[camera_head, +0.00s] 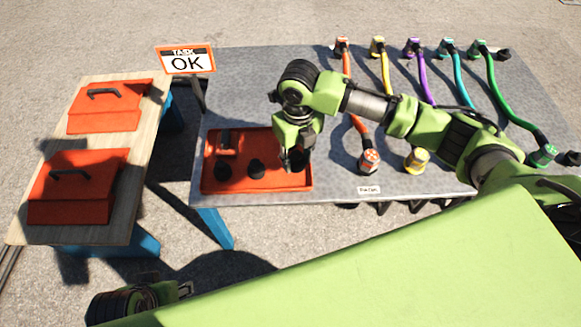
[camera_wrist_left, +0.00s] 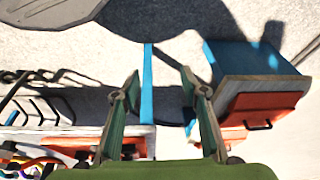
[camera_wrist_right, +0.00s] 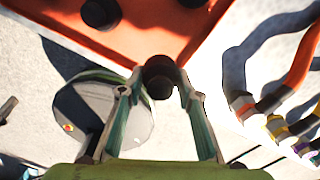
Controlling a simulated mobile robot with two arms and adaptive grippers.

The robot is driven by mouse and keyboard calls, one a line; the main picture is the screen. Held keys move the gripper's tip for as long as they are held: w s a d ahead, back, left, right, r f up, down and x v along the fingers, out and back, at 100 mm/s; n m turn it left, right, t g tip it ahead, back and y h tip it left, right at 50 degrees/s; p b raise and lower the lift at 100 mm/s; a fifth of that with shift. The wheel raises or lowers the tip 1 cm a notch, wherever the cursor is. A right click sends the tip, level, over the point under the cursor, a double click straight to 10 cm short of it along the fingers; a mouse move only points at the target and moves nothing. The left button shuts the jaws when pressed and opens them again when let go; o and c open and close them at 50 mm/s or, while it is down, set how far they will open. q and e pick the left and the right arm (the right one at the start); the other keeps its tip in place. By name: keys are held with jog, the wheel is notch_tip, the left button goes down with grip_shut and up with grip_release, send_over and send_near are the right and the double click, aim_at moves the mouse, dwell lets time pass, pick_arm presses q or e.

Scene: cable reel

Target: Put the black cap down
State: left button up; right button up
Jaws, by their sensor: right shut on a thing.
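My right gripper (camera_head: 297,148) is above the right end of the red tray (camera_head: 285,180). It is shut on a black cap (camera_wrist_right: 160,78), which sits between the fingertips in the right wrist view and overlaps the tray's corner there. In the head view the held cap (camera_head: 297,160) is partly hidden by the fingers. Whether it touches the tray floor is unclear. Other black caps (camera_head: 256,166) (camera_head: 223,170) rest in the tray.
Several coloured cables lie on the grey table (camera_head: 270,85), including an orange one (camera_head: 358,130) right of the tray. The green cable (camera_head: 497,92) has black pieces at its ends. Two red toolboxes (camera_head: 75,185) (camera_head: 105,118) stand on a wooden bench (camera_head: 115,215) at left. A sign (camera_head: 186,60) reads "TASK OK".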

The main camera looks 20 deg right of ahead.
jog(key=shift+w+a+f, duration=0.2)
jog(key=shift+w+f, duration=0.2)
jog(key=shift+f, duration=0.3)
jog(key=shift+w+a+f+b, duration=0.25)
jog(key=shift+w+f+b, duration=0.15)
jog(key=shift+w+f, duration=0.2)
notch_tip(320, 180, down, 3)
jog(key=shift+f+b, duration=0.15)
jog(key=shift+b, duration=0.5)
pick_arm(q)
jog(key=shift+s+r, duration=0.4)
jog(key=shift+r, duration=0.25)
pick_arm(e)
jog(key=o, duration=1.2)
